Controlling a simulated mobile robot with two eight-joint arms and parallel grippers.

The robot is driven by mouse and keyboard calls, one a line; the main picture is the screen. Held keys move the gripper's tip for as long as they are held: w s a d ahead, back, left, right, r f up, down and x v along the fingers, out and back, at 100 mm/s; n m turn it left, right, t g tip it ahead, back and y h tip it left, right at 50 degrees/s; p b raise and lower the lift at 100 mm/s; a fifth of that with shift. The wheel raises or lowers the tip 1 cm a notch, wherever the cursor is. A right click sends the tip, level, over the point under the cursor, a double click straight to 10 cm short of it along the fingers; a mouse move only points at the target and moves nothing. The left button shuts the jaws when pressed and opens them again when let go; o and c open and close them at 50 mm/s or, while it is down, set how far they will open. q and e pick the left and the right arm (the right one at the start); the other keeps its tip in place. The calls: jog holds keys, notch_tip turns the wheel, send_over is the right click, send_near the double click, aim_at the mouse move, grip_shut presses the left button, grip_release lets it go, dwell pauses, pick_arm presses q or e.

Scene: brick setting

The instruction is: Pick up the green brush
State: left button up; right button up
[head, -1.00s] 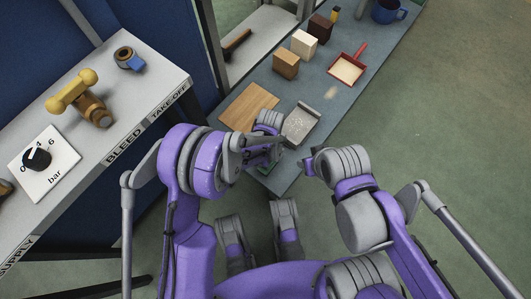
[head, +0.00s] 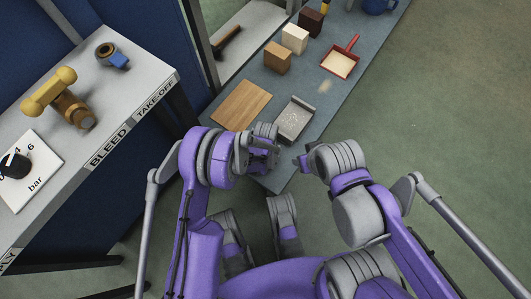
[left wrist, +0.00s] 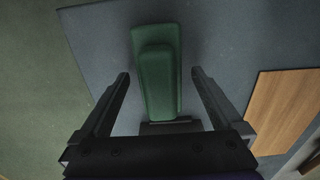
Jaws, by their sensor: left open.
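The green brush (left wrist: 158,72) lies on the blue-grey bench top in the left wrist view, with a raised, narrower block on a wider base. My left gripper (left wrist: 160,76) is open, with one finger on each side of the brush and a gap to both. Whether the fingers are down at its height I cannot tell. In the head view my left gripper (head: 262,158) is over the bench's near end, and the brush is hidden by my arm. My right gripper (head: 304,160) is off the bench's right edge; its jaws are not clear.
A wooden board (head: 240,105) and a grey metal tray (head: 294,119) lie just beyond my left gripper. Farther back are blocks (head: 277,58), a red dustpan (head: 341,62) and a blue mug (head: 377,5). A panel with a valve (head: 60,97) stands left.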

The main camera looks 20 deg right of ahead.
pick_arm(q)
grip_shut()
notch_tip(320, 180, up, 10)
jog(key=p, duration=0.2)
jog(key=shift+r+p, duration=0.1)
jog(key=shift+p, duration=0.3)
